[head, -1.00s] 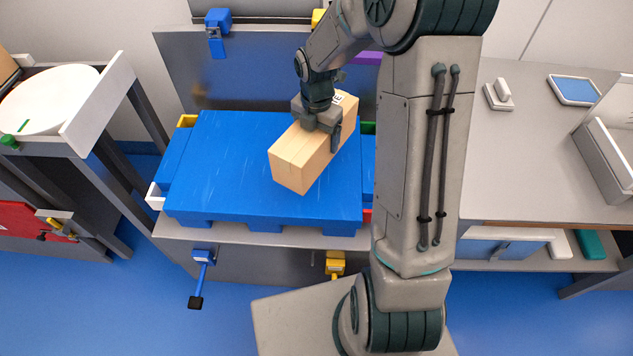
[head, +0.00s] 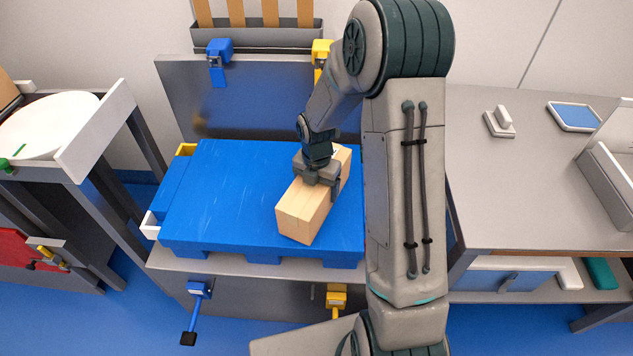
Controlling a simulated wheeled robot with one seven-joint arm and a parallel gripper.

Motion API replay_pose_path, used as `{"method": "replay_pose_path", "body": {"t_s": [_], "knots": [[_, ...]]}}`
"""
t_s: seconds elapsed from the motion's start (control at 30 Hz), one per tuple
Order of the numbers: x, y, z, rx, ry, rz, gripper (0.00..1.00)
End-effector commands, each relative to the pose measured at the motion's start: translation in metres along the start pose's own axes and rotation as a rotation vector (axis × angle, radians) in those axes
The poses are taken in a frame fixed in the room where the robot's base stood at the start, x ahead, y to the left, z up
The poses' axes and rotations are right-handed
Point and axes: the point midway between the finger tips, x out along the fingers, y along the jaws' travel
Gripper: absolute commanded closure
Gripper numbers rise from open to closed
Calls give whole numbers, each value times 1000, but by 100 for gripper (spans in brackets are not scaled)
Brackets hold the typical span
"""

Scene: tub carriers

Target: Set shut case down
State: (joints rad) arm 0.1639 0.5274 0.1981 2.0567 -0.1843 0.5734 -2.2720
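The case (head: 305,211) is a long tan box with its top closed. It lies at a slant over the right part of a blue slatted platform (head: 220,200). My gripper (head: 318,182) is over the middle of the case, with its fingers down along the sides. One finger shows on the right side; the other is mostly hidden. The gripper appears closed around the case's width. I cannot tell whether the underside of the case touches the platform.
A grey upright panel (head: 160,85) stands behind the platform, with blue (head: 219,50) and yellow (head: 321,50) clamps. A grey table (head: 530,190) is at right. A rack with a white round dish (head: 45,125) is at left. The platform's left part is clear.

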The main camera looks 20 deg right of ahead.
Motion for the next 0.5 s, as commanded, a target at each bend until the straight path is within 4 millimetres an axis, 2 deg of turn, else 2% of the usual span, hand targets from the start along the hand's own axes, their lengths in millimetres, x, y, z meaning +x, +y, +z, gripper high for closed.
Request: {"method": "replay_pose_path", "body": {"t_s": [0.1,0.5], "knots": [[13,1,0,-1,-2,1,89],[17,1,1,0,-3,2,89]]}}
